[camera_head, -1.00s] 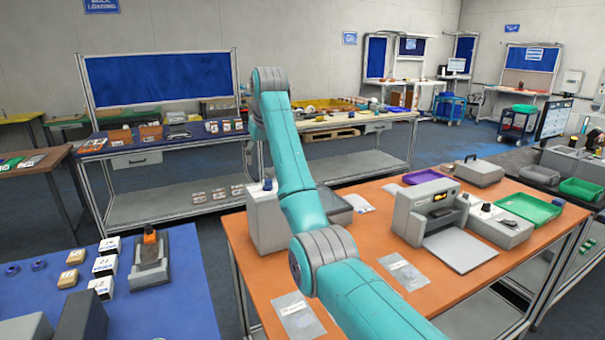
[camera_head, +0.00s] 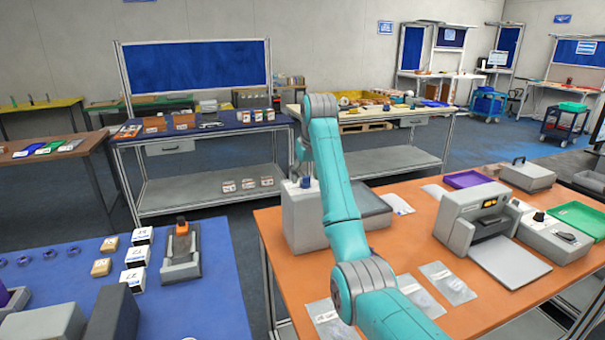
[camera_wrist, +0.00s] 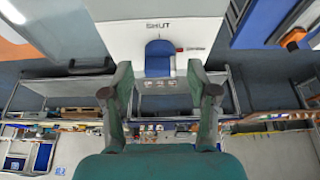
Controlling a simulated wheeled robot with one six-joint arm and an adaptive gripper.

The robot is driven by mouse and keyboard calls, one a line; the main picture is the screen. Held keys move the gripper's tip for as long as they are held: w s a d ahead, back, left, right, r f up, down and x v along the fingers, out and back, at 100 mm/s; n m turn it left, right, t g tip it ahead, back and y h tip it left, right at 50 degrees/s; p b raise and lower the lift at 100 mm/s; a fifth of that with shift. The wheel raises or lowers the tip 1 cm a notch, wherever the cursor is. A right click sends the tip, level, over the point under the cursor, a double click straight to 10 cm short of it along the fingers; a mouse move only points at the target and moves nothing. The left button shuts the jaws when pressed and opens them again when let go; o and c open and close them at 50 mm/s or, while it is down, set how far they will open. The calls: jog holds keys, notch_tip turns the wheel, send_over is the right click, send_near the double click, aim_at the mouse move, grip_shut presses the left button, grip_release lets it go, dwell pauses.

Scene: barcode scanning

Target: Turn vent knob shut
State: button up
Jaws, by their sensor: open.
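The vent knob is a blue block with a dark lower part; in the wrist view the knob (camera_wrist: 158,58) stands on a pale panel (camera_wrist: 150,30) with the word SHUT printed beside it. In the head view the knob (camera_head: 305,182) is on top of a light grey box (camera_head: 298,222) at the orange table's back left corner. My gripper (camera_wrist: 160,70) is open, its two fingers on either side of the knob in the wrist view, with gaps on both sides. Whether the fingertips are down at knob height cannot be told.
The orange table (camera_head: 405,252) also holds a dark grey slab beside the box, several clear bags, a grey machine (camera_head: 475,215) and a green tray (camera_head: 580,217). A blue table (camera_head: 215,310) with small boxes stands at left, across a floor gap.

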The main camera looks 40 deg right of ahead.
grip_shut()
dwell(0.3)
jog(key=shift+n, duration=0.3)
jog(key=n+y, duration=0.2)
jog(key=n, duration=0.2)
jog(key=shift+d, duration=0.15)
jog(key=shift+f+n+y, duration=0.1)
jog(key=shift+n+y, duration=0.6)
jog(key=shift+n, duration=1.4)
jog(key=shift+d, duration=0.1)
grip_release()
jog(key=shift+w, duration=0.1)
